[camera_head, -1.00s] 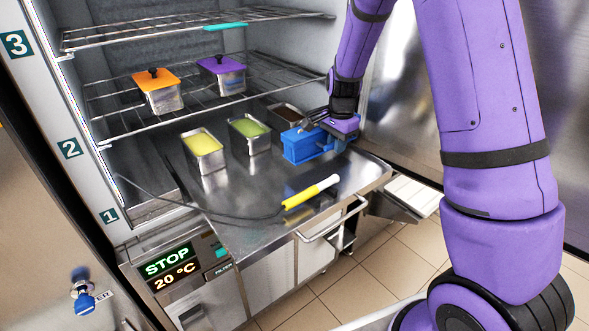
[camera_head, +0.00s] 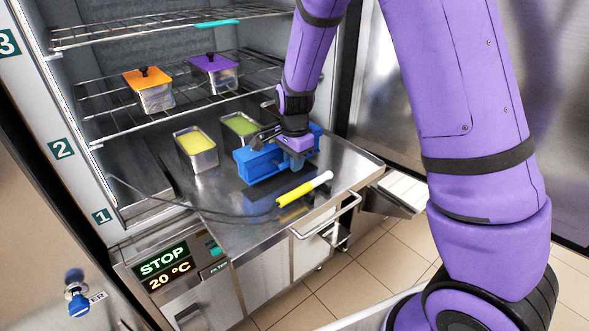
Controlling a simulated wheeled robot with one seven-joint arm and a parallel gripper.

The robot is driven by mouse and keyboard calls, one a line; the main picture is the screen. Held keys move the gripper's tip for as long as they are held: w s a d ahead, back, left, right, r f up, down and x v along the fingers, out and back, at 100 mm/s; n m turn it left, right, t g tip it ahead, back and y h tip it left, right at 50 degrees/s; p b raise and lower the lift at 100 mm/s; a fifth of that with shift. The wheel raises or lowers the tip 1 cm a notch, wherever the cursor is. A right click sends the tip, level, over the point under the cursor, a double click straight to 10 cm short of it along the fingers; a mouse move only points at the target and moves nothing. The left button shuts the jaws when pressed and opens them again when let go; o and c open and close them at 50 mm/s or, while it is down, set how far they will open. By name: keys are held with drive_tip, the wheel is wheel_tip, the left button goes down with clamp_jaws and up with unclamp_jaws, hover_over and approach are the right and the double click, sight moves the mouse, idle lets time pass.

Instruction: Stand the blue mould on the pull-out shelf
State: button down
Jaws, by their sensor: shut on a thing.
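The blue mould (camera_head: 262,168) is a long blue box shape over the steel pull-out shelf (camera_head: 225,215), right of the middle of the shelf's back half. My gripper (camera_head: 285,152) comes down on it from above and is shut on it, near its right part. The fingertips are partly hidden by the wrist and the mould. The mould looks upright and level. I cannot tell whether its base touches the shelf.
A pan with yellow filling (camera_head: 196,150) stands left of the mould. A pan with green filling (camera_head: 240,126) stands behind it. A yellow and white probe (camera_head: 304,189) with a cable lies in front. Lidded pans, orange (camera_head: 154,92) and purple (camera_head: 215,70), sit on the wire rack above. Bare shelf shows front left.

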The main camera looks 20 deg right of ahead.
sight(294, 182)
drive_tip(key=shift+d+f, duration=0.1)
drive_tip(key=shift+f, duration=1.25)
drive_tip(key=shift+f, duration=0.1)
drive_tip(key=c, duration=1.1)
unclamp_jaws()
